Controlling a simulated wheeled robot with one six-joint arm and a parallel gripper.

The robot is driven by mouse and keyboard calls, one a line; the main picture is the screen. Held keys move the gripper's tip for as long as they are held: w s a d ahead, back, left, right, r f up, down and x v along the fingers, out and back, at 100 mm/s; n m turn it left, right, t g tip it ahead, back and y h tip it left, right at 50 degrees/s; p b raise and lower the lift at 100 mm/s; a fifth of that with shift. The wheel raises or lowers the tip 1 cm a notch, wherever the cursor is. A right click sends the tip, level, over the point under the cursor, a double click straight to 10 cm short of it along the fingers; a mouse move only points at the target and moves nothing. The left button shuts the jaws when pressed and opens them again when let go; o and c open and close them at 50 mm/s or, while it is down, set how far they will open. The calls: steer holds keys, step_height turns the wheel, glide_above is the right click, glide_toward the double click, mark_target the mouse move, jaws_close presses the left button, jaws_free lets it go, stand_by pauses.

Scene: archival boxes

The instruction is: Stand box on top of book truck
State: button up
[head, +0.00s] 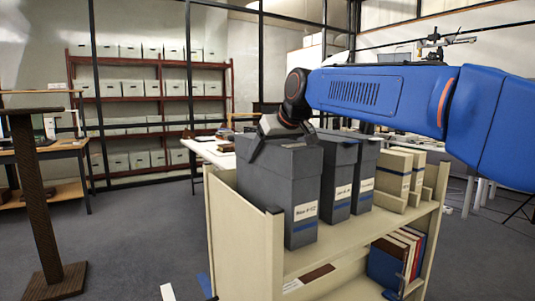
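A dark grey archival box (263,190) with a white label and a blue band stands upright at the near left end of the top shelf of the cream book truck (238,235). Its base appears to rest on the shelf, though the truck's end panel hides part of it. My gripper (283,138) is over the top of this box, with its dark fingers spread to either side of the upper edge. Whether they press on the box or stand clear cannot be told. Two similar grey boxes (339,178) (366,172) stand just right of it.
Cream boxes (395,176) fill the shelf's right end. Books (388,262) stand on the lower shelf. A dark brown stand (38,195) is at left, near a wooden desk (65,148). Red shelving (150,88) with pale boxes lines the back. Open floor lies left of the truck.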

steer(key=o, duration=2.1)
steer(key=shift+f, duration=0.1)
steer(key=v, duration=1.2)
